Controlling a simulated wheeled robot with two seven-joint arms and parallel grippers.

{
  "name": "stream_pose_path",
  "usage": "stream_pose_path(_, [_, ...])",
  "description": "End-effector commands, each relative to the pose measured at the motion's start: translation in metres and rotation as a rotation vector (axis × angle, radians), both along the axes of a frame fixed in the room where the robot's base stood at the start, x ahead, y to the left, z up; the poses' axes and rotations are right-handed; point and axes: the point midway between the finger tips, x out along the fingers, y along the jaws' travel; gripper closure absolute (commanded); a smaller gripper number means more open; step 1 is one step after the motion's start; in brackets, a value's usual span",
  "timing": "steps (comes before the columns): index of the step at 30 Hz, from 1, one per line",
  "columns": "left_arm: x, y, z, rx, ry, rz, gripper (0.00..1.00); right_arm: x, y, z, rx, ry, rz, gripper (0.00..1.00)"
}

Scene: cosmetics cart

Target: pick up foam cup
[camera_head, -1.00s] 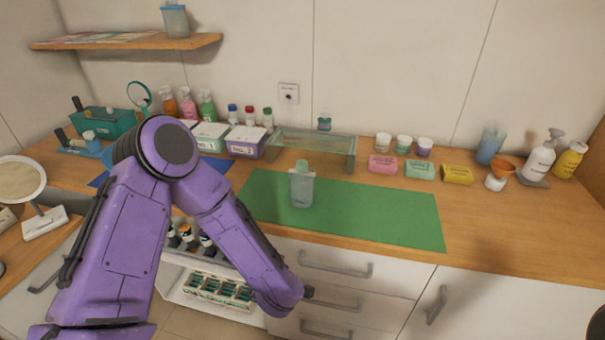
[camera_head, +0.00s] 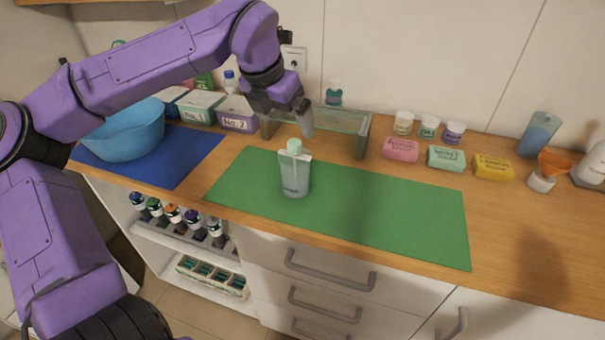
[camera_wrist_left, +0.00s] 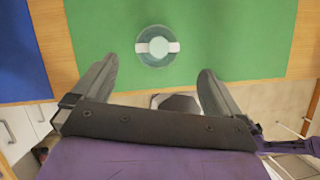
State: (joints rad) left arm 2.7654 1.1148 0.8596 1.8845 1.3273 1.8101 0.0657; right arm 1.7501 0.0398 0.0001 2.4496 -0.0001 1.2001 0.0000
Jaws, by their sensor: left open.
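A translucent container with a pale green cap (camera_head: 295,177), which seems to be the foam cup, stands upright on the green mat (camera_head: 390,205). In the left wrist view it shows from above as a round rim with a pale cap (camera_wrist_left: 156,46). My left gripper (camera_head: 288,116) is open and empty, above and behind the container in the head view. In the left wrist view the open fingers (camera_wrist_left: 160,72) are apart, and the container lies beyond the tips, roughly centred between them. My right gripper is not in view.
A glass shelf stand (camera_head: 360,140) stands just behind the mat. A blue basin (camera_head: 125,130) on a blue mat is at the left. Soap bars (camera_head: 445,158) and small jars (camera_head: 428,127) stand to the right. A blue cup (camera_head: 537,135) is further right. The mat's right part is clear.

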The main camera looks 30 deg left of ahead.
Motion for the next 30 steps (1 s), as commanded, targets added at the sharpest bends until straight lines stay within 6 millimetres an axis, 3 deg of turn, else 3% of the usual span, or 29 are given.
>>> stream_pose_path(3, [0.009, -0.001, -0.021, 0.002, 0.007, -0.002, 0.00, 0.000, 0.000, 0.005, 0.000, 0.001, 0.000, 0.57])
stream_pose_path(15, [0.036, 0.002, -0.076, 0.005, 0.007, -0.002, 0.00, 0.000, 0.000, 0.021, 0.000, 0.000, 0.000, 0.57])
stream_pose_path(24, [0.039, 0.003, -0.085, 0.006, 0.003, -0.001, 0.00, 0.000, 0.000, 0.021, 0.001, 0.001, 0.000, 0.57])
stream_pose_path(30, [0.039, 0.003, -0.084, 0.007, 0.003, -0.001, 0.65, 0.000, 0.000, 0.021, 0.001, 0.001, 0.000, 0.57])
